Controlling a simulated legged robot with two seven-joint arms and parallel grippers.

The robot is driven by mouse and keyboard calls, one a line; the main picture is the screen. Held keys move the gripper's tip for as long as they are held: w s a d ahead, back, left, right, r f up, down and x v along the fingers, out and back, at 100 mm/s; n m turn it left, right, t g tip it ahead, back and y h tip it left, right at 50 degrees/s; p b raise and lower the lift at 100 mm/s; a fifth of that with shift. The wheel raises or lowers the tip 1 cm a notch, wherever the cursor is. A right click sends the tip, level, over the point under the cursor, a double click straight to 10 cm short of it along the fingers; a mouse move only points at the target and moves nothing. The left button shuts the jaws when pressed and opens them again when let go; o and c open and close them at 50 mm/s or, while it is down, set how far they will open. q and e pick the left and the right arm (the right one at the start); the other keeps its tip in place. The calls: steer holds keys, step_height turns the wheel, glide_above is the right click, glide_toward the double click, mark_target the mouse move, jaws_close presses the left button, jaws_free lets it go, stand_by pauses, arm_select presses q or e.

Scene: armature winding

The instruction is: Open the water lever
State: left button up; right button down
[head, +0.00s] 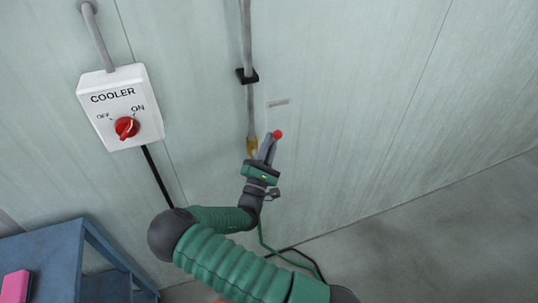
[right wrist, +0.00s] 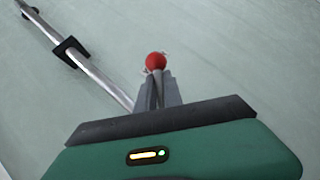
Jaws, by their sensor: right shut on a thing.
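The water lever shows as a red ball knob (head: 278,134) at the end of a lever, beside a brass-coloured fitting (head: 251,145) on a grey wall pipe (head: 249,110). My right gripper (head: 268,147) is at the lever, its fingers shut on it just below the knob. In the right wrist view the red knob (right wrist: 155,61) sticks out past the fingertips (right wrist: 157,88). The fingers and hand hide most of the lever and part of the fitting. My left gripper is not in view.
A white cooler switch box (head: 119,105) with a red knob is on the wall at left. A black clamp (head: 247,76) holds the pipe. A blue table (head: 45,245) with a pink object (head: 15,287) stands lower left. The floor (head: 440,240) at right is clear.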

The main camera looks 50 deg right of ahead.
steer(key=n+t+b, duration=0.2)
steer(key=n, duration=0.1)
steer(key=w+a+r+n+t+b, duration=0.1)
steer(key=n+t, duration=0.1)
steer(key=a+n+t+b, duration=0.1)
steer(key=n+t+b, duration=0.1)
steer(key=n+t, duration=0.1)
steer(key=shift+w+a+r+n+y+b, duration=0.15)
steer(key=shift+a+r+n+y+b, duration=0.05)
steer(key=shift+r+n+y+b, duration=0.1)
steer(key=n+t+y, duration=0.1)
steer(key=n+t+b, duration=0.1)
steer(key=n, duration=0.1)
steer(key=a+n+t+y+b, duration=0.1)
steer(key=t, duration=0.1)
steer(key=shift+w+r+n+y, duration=0.2)
steer(key=shift+w+n+y, duration=0.1)
steer(key=shift+w+n, duration=0.1)
steer(key=shift+a+r+n+t+y+b, duration=0.2)
steer(key=shift+n+t+y+b, duration=0.15)
steer(key=shift+n+t+y, duration=0.35)
steer(key=shift+w, duration=0.1)
steer(key=c, duration=1.6)
jaws_free()
steer(key=shift+o, duration=0.5)
steer(key=shift+a, duration=0.1)
